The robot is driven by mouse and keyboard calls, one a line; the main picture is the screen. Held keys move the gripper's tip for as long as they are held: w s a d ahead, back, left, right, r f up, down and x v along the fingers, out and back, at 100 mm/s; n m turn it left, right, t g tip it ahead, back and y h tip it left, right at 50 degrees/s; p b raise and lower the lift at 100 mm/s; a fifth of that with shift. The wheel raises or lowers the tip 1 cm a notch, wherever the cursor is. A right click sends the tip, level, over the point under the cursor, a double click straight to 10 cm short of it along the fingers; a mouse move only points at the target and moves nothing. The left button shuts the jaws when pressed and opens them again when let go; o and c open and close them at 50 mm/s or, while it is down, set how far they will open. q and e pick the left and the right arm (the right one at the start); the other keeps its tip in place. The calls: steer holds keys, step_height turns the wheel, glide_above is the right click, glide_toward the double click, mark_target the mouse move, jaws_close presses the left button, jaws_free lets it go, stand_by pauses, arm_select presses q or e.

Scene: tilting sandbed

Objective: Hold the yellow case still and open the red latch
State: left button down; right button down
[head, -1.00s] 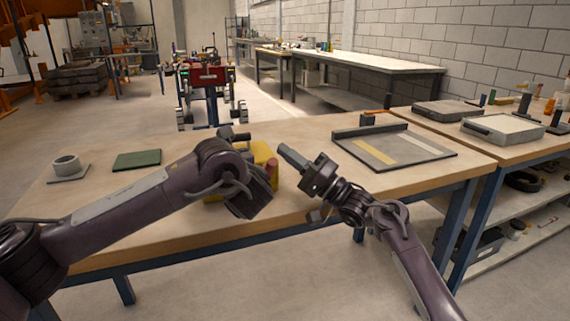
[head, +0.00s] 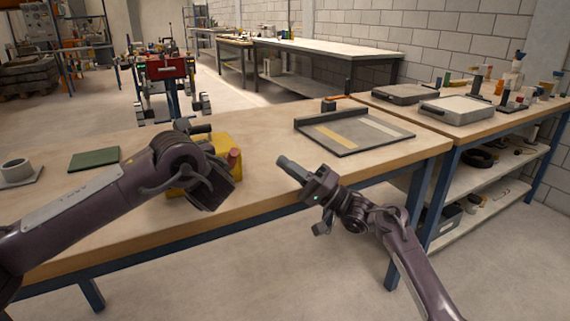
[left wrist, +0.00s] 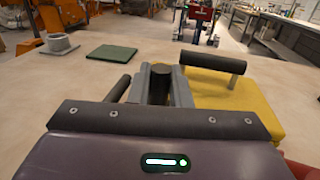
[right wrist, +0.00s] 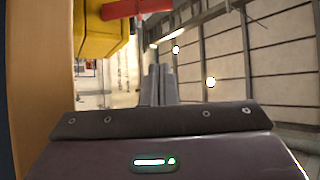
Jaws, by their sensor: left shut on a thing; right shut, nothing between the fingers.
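The yellow case (head: 228,146) sits near the front edge of the wooden table, partly hidden behind my left arm. A black handle bar (left wrist: 210,62) is on its top. My left gripper (left wrist: 160,84) is shut on a dark part of the case that looks like its handle; the exact contact is partly hidden. The red latch (head: 234,157) sticks out at the case's right side and also shows in the right wrist view (right wrist: 135,8). My right gripper (head: 283,162) is shut and empty, right of the latch and apart from it.
A green pad (head: 94,159) and a grey ring on a plate (head: 18,170) lie left on the table. A grey board with a raised back edge (head: 350,133) lies to the right. The table's front edge (head: 250,207) runs close below the case.

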mark_target(231, 159)
steer(key=w+a+r+n+g+y, duration=0.1)
steer(key=w+a+r+n+g, duration=0.2)
steer(key=r+n+g, duration=0.55)
steer(key=a+f+m, duration=0.1)
steer(key=a+f, duration=0.1)
steer(key=a, duration=0.5)
steer(key=shift+w+g+h, duration=0.35)
steer(key=shift+h, duration=0.05)
